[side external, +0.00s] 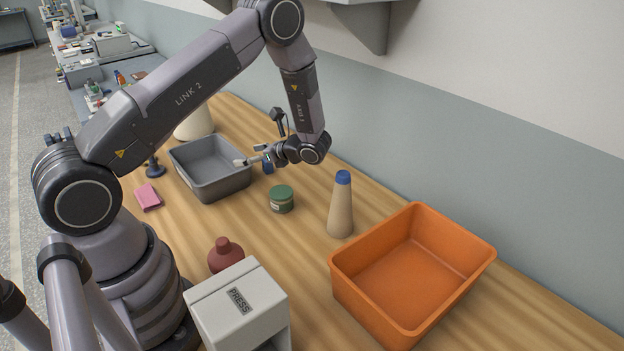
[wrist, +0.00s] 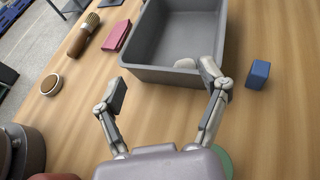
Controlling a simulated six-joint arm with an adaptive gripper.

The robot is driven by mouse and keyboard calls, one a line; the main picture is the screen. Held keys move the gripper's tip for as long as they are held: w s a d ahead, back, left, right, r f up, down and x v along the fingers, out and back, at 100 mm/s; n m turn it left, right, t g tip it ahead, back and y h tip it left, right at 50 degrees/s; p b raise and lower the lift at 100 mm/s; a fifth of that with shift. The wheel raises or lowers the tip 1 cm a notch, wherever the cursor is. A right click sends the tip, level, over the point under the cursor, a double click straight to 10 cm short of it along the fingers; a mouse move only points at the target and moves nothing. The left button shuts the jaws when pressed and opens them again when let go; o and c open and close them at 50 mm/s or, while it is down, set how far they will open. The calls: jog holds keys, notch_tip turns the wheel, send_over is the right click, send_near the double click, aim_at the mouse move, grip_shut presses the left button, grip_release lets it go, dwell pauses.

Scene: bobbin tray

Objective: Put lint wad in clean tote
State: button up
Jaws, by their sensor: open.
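A grey tote (side external: 210,181) stands on the bench; its near wall and part of its floor show in the wrist view (wrist: 170,75). An orange tote (side external: 413,280) stands at the right of the side view, and looks empty. No label shows which tote is the clean one. A small whitish lump (wrist: 185,63), possibly the lint wad, shows at the grey tote's near wall beside my right-hand finger; whether it lies inside or touches the finger is unclear. My gripper (wrist: 165,86) is open, fingers apart with nothing between them, at the grey tote's near edge. It also shows in the side view (side external: 254,160).
A blue block (wrist: 258,74) lies right of the grey tote. A green jar (side external: 281,200), a beige bottle (side external: 340,212) and a red-brown bottle (side external: 226,256) stand nearby. A pink block (side external: 147,197), a wooden-handled brush (wrist: 82,36) and a PRESS box (side external: 238,302) are also on the bench.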

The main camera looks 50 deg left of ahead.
jog(key=s+d+r+n+t+h, duration=0.1)
jog(key=s+d+r+n+h, duration=0.25)
jog(key=r, duration=0.65)
jog(key=s+d+r+n+t+h, duration=0.25)
jog(key=d+r+n, duration=0.25)
jog(key=r, duration=0.4)
jog(key=s+d+r+n+t+h, duration=0.2)
jog(key=s+d+r+t+h, duration=0.1)
jog(key=s, duration=0.4)
jog(key=s+d+r+n+t+h, duration=0.3)
jog(key=s+d+r, duration=0.3)
jog(key=d, duration=0.2)
jog(key=shift+s+t, duration=0.4)
jog(key=shift+t, duration=0.25)
